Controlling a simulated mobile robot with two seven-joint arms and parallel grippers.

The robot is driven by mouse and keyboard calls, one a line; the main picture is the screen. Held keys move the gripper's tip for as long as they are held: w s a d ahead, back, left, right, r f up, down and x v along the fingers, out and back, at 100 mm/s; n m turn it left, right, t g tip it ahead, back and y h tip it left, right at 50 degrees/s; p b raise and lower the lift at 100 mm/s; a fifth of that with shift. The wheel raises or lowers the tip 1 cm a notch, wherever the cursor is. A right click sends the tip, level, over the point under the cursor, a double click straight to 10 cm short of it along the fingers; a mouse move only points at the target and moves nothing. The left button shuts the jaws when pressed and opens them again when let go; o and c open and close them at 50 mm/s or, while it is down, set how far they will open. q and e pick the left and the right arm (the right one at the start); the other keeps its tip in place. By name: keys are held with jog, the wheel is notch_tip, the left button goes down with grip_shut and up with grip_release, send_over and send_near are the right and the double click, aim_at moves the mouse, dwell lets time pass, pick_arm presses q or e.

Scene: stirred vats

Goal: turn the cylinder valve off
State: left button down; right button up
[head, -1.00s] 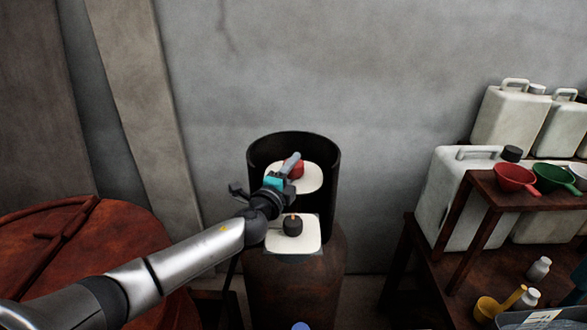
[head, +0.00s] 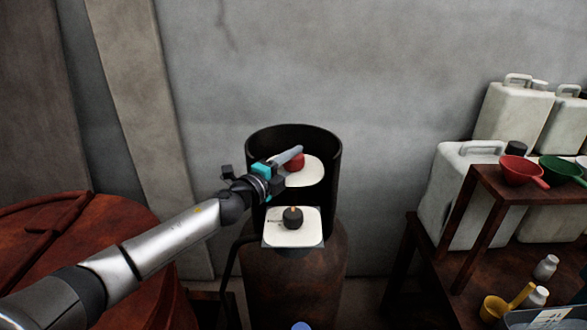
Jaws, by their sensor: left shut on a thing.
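The gas cylinder (head: 294,285) is a rusty brown drum-like body, with a dark open collar (head: 330,155) around its top. Inside the collar a red valve knob (head: 297,164) sits in front of a white round plate (head: 306,174). My left gripper (head: 291,157) reaches in from the left over the collar's rim and is shut on the red knob, its fingers covering part of it. A black knob with an orange mark (head: 292,215) sits on a white square plate (head: 300,237) below. My right gripper is not in view.
A large red-brown lidded vat (head: 80,250) stands at the left. The grey wall is close behind the cylinder.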

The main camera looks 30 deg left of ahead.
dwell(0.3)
pick_arm(q)
jog(key=shift+c, duration=2.1)
grip_release()
jog(key=s+a+b, duration=0.1)
jog(key=s+a, duration=0.2)
jog(key=s, duration=1.2)
jog(key=shift+b, duration=0.35)
jog(key=shift+a, duration=0.1)
